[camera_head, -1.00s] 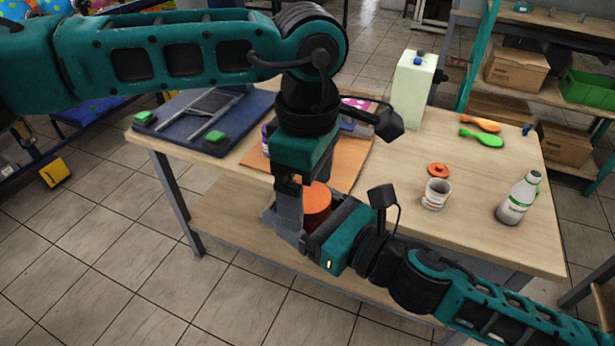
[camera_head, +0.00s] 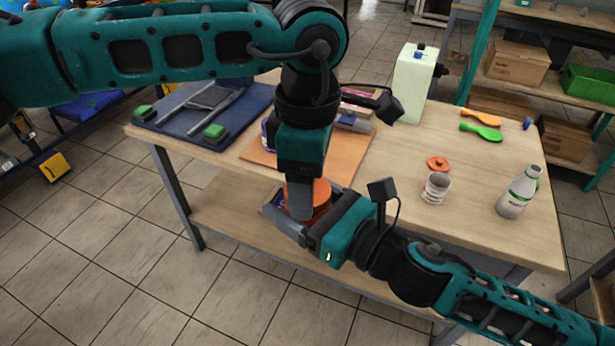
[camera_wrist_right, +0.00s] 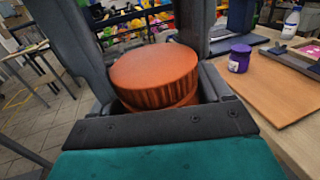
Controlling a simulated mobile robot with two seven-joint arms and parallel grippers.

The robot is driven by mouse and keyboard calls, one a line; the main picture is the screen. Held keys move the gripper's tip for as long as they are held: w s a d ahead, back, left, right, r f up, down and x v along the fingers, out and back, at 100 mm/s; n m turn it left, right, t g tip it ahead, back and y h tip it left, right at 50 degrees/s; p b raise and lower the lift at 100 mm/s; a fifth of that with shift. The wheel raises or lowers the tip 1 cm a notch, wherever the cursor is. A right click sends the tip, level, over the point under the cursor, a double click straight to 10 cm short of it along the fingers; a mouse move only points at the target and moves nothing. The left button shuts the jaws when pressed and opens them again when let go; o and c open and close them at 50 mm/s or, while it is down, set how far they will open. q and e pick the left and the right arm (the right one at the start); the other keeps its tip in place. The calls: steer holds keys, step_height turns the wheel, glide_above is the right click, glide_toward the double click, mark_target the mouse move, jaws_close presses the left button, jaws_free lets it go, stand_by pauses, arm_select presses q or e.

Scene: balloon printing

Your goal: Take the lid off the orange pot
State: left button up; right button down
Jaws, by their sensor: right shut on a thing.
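The orange pot (camera_wrist_right: 182,102) stands upright at the table's front edge, held in my right gripper (camera_head: 300,226). Its round orange lid (camera_wrist_right: 155,68) with a ribbed rim is on top. My right gripper, in from the lower right, is shut on the pot's body, with a finger on each side in the right wrist view. My left gripper (camera_head: 300,200) points straight down at the lid. In the right wrist view its grey fingers stand apart, one on each side of the lid. Whether they touch it I cannot tell. The pot's lower part is hidden.
On the table are an orange board (camera_head: 345,160), a dark frame with green pads (camera_head: 232,118), a purple jar (camera_wrist_right: 239,58), a white cup (camera_head: 436,188) with an orange lid (camera_head: 438,163) behind it, and a white bottle (camera_head: 519,192). The table's right part has free room.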

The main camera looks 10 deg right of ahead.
arm_select(q)
steer(key=shift+r, duration=0.25)
stand_by(0.6)
steer(key=shift+r, duration=0.85)
